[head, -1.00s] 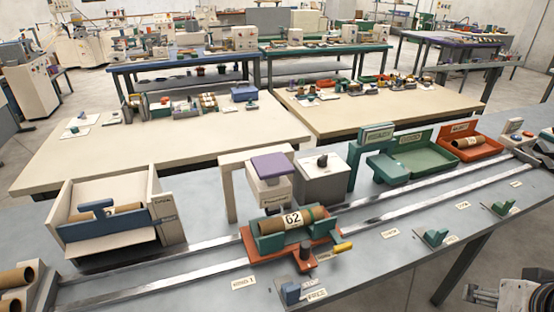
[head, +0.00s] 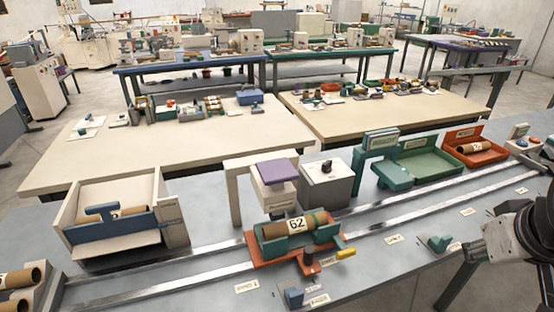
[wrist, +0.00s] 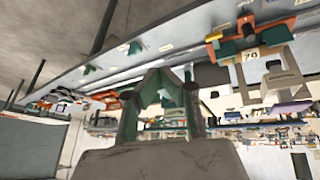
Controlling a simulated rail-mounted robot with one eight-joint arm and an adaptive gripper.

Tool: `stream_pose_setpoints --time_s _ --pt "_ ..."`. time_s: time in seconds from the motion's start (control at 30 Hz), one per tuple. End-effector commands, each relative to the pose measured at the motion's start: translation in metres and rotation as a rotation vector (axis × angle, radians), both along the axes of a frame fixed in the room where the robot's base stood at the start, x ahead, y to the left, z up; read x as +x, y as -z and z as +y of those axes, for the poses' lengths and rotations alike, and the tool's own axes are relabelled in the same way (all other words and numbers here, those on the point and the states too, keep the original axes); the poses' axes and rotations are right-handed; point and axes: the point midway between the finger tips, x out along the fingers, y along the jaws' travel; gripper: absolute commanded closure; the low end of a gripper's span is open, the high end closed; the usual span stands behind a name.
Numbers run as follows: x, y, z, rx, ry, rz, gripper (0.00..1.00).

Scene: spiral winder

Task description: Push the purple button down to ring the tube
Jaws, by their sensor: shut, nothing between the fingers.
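The purple button (head: 275,171) is a flat purple pad on top of a cream press head (head: 276,198), held by a cream frame over the rails. It also shows small in the wrist view (wrist: 290,108). A brown cardboard tube (head: 318,219) with a numbered label lies in a green cradle on an orange carriage (head: 270,253), below and in front of the press head. My gripper (wrist: 168,70) is shut and empty in the wrist view. In the head view my arm's end is at the right edge, far right of the button, and its fingertips are not clear.
Two metal rails (head: 200,284) run along the bench. A grey box with a black knob (head: 327,176) stands right of the press. Green (head: 425,165) and red (head: 480,150) trays lie farther right. A cream bin (head: 172,215) stands left. A green stop (head: 438,243) sits near the front edge.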

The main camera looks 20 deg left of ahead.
Motion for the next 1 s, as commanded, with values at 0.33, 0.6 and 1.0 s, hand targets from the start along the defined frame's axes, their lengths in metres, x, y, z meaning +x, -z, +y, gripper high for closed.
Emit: stream_pose_setpoints --time_s 0.33,0.6,1.0 --pt "0.056 -0.059 0.072 -0.153 -0.409 0.088 1.0" --pt "0.091 -0.091 0.139 -0.259 -0.732 0.144 1.0" --pt "0.125 -0.119 0.252 -0.398 -1.222 0.212 1.0"
